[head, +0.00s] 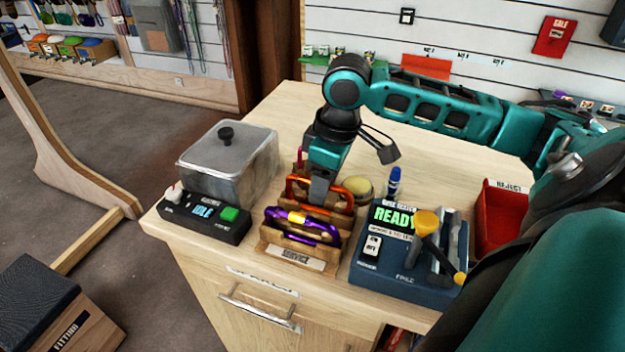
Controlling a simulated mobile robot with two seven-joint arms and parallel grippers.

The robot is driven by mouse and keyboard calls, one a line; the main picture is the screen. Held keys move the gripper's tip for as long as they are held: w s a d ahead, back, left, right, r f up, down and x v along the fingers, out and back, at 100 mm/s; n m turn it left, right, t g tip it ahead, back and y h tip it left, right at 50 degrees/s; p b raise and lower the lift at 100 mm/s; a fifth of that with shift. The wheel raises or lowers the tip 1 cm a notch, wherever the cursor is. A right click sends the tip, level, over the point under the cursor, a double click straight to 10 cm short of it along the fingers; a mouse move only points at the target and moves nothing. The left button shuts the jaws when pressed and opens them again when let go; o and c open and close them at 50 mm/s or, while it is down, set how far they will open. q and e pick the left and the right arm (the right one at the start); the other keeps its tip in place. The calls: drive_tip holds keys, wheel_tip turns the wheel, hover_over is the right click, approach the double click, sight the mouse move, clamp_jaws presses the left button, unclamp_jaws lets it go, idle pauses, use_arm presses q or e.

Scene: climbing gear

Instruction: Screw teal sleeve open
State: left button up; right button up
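A wooden rack (330,266) labelled SERVICE stands near the table's front edge. A purple carabiner (325,229) with a yellow sleeve (297,217) lies in its front slot. An orange carabiner (357,186) is behind it, and a pink-red piece (299,160) shows at the back. I cannot make out a teal sleeve; my gripper covers part of the rack. My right gripper (319,192) points down at the orange carabiner from above. Its fingertips are too small and overlapped to tell whether they are open or shut, or touching the carabiner. My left gripper is not in view.
A lidded grey translucent box (230,165) and a black unit (205,218) reading IDLE stand left of the rack. A blue tester (385,268) reading READY, with a yellow-knobbed lever (426,222), stands right. A red REJECT bin (497,225) is farther right. The table's back (285,115) is clear.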

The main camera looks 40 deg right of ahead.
drive_tip(key=shift+r, duration=0.1)
drive_tip(key=shift+r, duration=1.3)
drive_tip(key=shift+s+a, duration=0.3)
drive_tip(key=shift+a, duration=0.3)
drive_tip(key=shift+f+b, duration=0.35)
drive_tip(key=shift+f, duration=1.1)
drive_tip(key=shift+w+d+p, duration=0.3)
drive_tip(key=shift+w+d, duration=0.05)
drive_tip(key=shift+d, duration=0.25)
